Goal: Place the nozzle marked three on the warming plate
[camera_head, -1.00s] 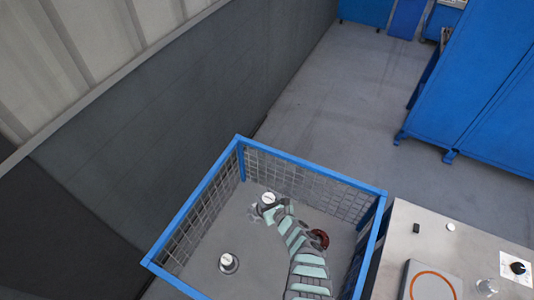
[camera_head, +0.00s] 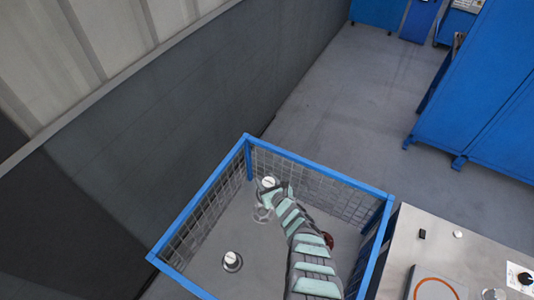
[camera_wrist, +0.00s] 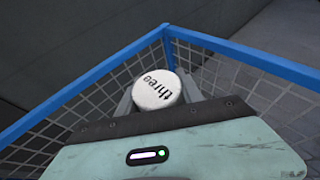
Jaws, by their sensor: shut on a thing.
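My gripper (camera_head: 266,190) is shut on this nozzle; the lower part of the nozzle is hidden. The warming plate (camera_head: 436,284), a grey plate with an orange ring, lies on the bench at the lower right and is partly cut off by the frame.
The mesh bin has a blue rim (camera_head: 200,198) around my gripper. Another white-topped nozzle (camera_head: 232,260) stands in the bin. A reddish-brown thing (camera_head: 328,239) is partly behind my arm. The bench (camera_head: 440,250) holds a small black block (camera_head: 422,233), a white piece (camera_head: 458,234) and a dark knob (camera_head: 525,279).

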